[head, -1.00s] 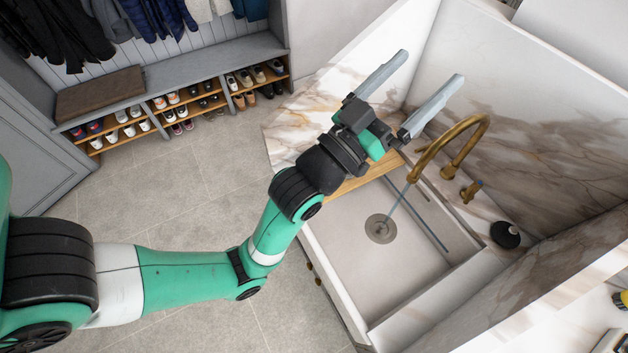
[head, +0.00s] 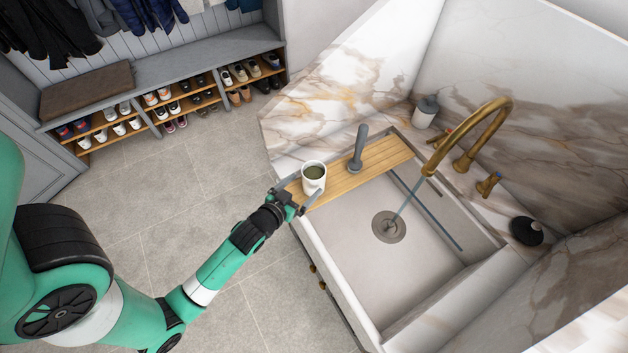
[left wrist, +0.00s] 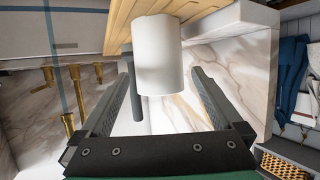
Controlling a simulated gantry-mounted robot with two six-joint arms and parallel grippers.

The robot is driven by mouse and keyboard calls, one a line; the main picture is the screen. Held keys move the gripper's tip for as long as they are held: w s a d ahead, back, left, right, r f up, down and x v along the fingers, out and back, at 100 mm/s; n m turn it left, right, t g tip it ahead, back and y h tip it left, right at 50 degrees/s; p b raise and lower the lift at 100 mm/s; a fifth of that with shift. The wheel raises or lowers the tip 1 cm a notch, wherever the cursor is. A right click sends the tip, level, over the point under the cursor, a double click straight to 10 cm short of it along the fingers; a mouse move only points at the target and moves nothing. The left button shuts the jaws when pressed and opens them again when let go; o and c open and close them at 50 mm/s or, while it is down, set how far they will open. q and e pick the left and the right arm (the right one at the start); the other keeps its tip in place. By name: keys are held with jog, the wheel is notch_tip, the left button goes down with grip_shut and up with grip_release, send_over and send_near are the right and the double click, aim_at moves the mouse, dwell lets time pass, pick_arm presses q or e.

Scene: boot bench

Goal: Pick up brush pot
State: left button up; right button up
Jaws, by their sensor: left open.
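The brush pot looks to be a white cylindrical cup (head: 314,187) with a dark inside. It stands upright on the wooden board (head: 391,152) across the sink. My left gripper (head: 300,192) is open at the near side of the pot, with its fingers pointing towards it. In the left wrist view the white pot (left wrist: 158,60) appears between the two fingertips (left wrist: 161,68), with a gap showing on both sides. How deep it sits between the fingers I cannot tell. My right gripper is not in view.
A grey upright handled object (head: 358,147) stands on the board just beyond the pot. The sink basin (head: 345,240) lies to the right, with a brass tap (head: 470,130) running water. A grey-lidded jar (head: 426,110) and a black round item (head: 526,231) are on the sink surround.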

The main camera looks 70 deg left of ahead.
aim_at(319, 173)
pick_arm(q)
jog(key=shift+x, duration=3.15)
jog(key=shift+d, duration=0.1)
grip_shut()
